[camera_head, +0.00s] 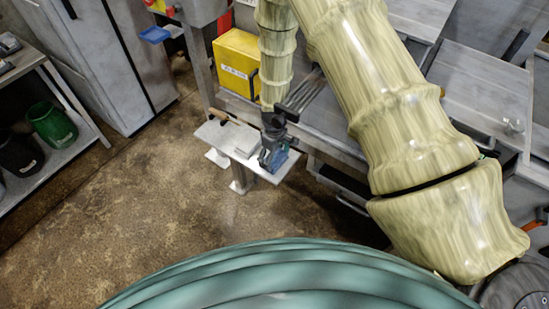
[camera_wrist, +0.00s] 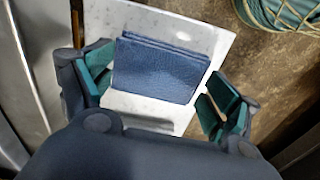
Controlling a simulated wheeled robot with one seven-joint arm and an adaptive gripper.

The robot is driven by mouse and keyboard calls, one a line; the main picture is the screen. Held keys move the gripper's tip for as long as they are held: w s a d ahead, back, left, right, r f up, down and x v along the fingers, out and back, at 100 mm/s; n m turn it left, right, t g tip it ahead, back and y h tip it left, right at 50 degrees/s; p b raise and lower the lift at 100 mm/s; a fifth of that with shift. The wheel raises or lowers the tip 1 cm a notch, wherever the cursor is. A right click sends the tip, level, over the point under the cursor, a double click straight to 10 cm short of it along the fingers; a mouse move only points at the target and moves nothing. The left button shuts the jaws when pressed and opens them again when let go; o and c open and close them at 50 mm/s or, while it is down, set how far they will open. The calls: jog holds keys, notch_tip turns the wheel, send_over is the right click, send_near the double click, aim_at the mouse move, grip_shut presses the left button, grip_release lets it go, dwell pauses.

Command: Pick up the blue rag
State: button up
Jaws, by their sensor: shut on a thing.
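The blue rag (camera_wrist: 160,70) is a folded, textured square in the wrist view, lying over a white marbled board (camera_wrist: 205,32). My gripper (camera_wrist: 161,82) has its green-padded fingers on either side of the rag and is shut on it. In the head view my gripper (camera_head: 271,152) points down at the small bench (camera_head: 222,138). A bit of the blue rag (camera_head: 282,158) shows beside the fingers there. I cannot tell whether the rag is lifted clear of the surface.
A wooden-handled tool (camera_head: 218,114) lies on the bench's far left end. A yellow box (camera_head: 236,64) stands behind it. Metal counters are to the right. A shelf with a green bucket (camera_head: 52,125) is at the left. The brown floor between is clear.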

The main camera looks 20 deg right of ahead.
notch_tip(320, 180, up, 10)
jog(key=b, duration=0.3)
dwell(0.4)
jog(key=shift+o, duration=0.6)
jog(key=shift+a, duration=0.1)
jog(key=shift+c, duration=0.5)
